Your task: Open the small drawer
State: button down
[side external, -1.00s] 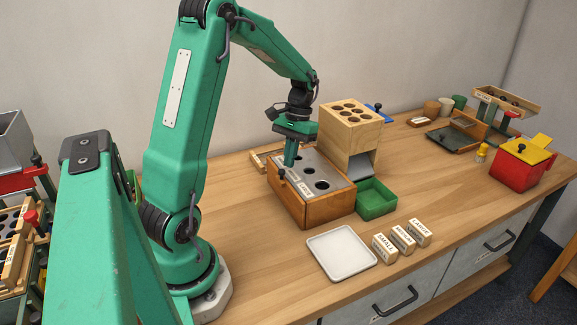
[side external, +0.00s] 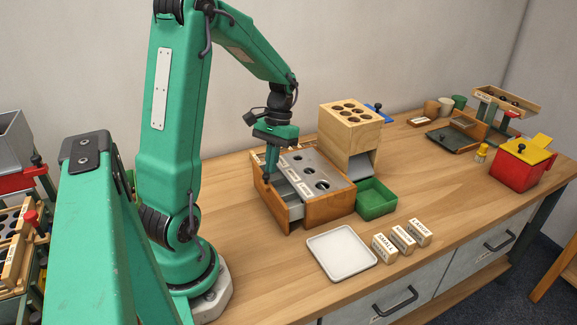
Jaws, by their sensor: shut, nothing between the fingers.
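The wooden sorting box (side external: 328,207) has a grey metal top with round holes and stands mid-table. Its small drawer (side external: 291,207) sticks out from the box's left side, with a wooden front and a pale grey inside. My gripper (side external: 269,181) points down, shut with nothing in it, at the drawer's front. The drawer's knob is hidden behind the fingers or too small to make out. I cannot tell whether the fingers touch the drawer.
A wooden block tower with holes (side external: 350,130) stands behind the box. A green tray (side external: 377,200) is at its right. A white tray (side external: 341,252) and labelled blocks (side external: 402,240) lie in front. The table left of the drawer is clear.

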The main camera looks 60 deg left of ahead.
jog(key=s, duration=0.6)
jog(key=shift+s, duration=0.25)
jog(key=shift+w, duration=0.2)
jog(key=w+a+r, duration=0.3)
jog(key=w+r, duration=0.2)
jog(key=r, duration=0.5)
jog(key=shift+w+r, duration=0.15)
jog(key=shift+w, duration=0.25)
dwell(0.6)
jog(key=s+d+r+m+t+y, duration=0.1)
jog(key=d+t, duration=0.3)
jog(key=d, duration=0.7)
jog(key=s+d+r+m+t+y, duration=0.1)
jog(key=s+d+r+m+t, duration=0.1)
jog(key=d, duration=0.9)
jog(key=shift+s+m+t, duration=0.7)
jog(key=shift+m+t, duration=0.5)
